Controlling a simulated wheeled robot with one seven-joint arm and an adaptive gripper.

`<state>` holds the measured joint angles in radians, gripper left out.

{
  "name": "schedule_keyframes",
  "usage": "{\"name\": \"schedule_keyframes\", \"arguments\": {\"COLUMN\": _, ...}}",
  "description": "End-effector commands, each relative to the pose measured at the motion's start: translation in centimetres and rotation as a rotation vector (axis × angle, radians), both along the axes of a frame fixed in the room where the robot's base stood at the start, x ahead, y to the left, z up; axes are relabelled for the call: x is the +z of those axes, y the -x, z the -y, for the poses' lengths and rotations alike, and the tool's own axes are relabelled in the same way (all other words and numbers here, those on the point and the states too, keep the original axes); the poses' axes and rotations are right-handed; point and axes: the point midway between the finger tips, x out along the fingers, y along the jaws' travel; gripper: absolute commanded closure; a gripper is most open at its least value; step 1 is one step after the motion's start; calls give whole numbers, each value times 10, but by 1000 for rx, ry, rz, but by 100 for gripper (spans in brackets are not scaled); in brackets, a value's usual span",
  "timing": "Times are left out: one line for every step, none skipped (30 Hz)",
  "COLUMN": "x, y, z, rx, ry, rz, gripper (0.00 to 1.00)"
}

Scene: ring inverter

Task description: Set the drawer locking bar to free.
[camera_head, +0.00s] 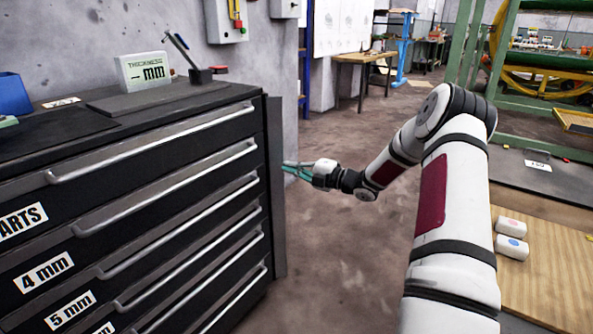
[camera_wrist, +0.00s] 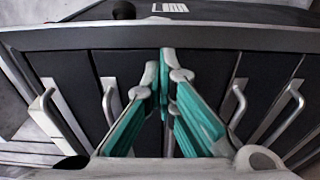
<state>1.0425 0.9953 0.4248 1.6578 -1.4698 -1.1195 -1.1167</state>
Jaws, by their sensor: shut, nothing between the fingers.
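The drawer locking bar (camera_head: 276,190) is a tall grey upright strip at the right front edge of the dark drawer cabinet (camera_head: 262,125). In the wrist view, a grey band (camera_wrist: 60,38) running across the cabinet seems to be this bar. My gripper (camera_head: 285,168) has teal fingers and is beside the bar, at about its middle height. The gripper also shows in the wrist view (camera_wrist: 166,62), with its fingertips together, empty and close to the grey band. I cannot tell whether they touch it.
Several drawers with long light handles (camera_head: 150,145) fill the cabinet front. A thickness display (camera_head: 143,70) and a small lever stand (camera_head: 200,75) are on the cabinet top. Open floor (camera_head: 340,250) lies right of the cabinet. A wooden board (camera_head: 550,280) is at the far right.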

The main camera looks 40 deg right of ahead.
Motion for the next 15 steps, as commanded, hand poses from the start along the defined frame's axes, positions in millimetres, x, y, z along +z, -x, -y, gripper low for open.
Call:
{"name": "schedule_keyframes", "arguments": {"x": -1, "y": -2, "z": -1, "rx": 0, "ry": 1, "rz": 0, "gripper": 100}}
{"name": "schedule_keyframes", "arguments": {"x": -1, "y": -3, "z": -3, "rx": 0, "ry": 1, "rz": 0, "gripper": 100}}
{"name": "schedule_keyframes", "arguments": {"x": 1, "y": 2, "z": 1, "rx": -2, "ry": 0, "rz": -1, "gripper": 100}}
{"name": "schedule_keyframes", "arguments": {"x": 1, "y": 5, "z": 3, "rx": -2, "ry": 0, "rz": -1, "gripper": 100}}
{"name": "schedule_keyframes", "arguments": {"x": 2, "y": 8, "z": 5, "rx": -2, "ry": 0, "rz": 0, "gripper": 100}}
{"name": "schedule_keyframes", "arguments": {"x": 2, "y": 12, "z": 7, "rx": -1, "ry": 0, "rz": 0, "gripper": 100}}
{"name": "schedule_keyframes", "arguments": {"x": 2, "y": 15, "z": 8, "rx": -1, "ry": 0, "rz": -1, "gripper": 100}}
{"name": "schedule_keyframes", "arguments": {"x": 2, "y": 18, "z": 10, "rx": -1, "ry": 0, "rz": -1, "gripper": 100}}
{"name": "schedule_keyframes", "arguments": {"x": 2, "y": 23, "z": 12, "rx": -1, "ry": -1, "rz": 0, "gripper": 100}}
{"name": "schedule_keyframes", "arguments": {"x": 2, "y": 27, "z": 15, "rx": -2, "ry": 0, "rz": -1, "gripper": 100}}
{"name": "schedule_keyframes", "arguments": {"x": 2, "y": 31, "z": 17, "rx": -3, "ry": 0, "rz": -1, "gripper": 100}}
{"name": "schedule_keyframes", "arguments": {"x": 2, "y": 36, "z": 20, "rx": -3, "ry": 0, "rz": 0, "gripper": 100}}
{"name": "schedule_keyframes", "arguments": {"x": 2, "y": 40, "z": 21, "rx": -2, "ry": 0, "rz": 0, "gripper": 100}}
{"name": "schedule_keyframes", "arguments": {"x": 2, "y": 43, "z": 23, "rx": -1, "ry": 0, "rz": 0, "gripper": 100}}
{"name": "schedule_keyframes", "arguments": {"x": 2, "y": 50, "z": 27, "rx": -2, "ry": 1, "rz": -2, "gripper": 100}}
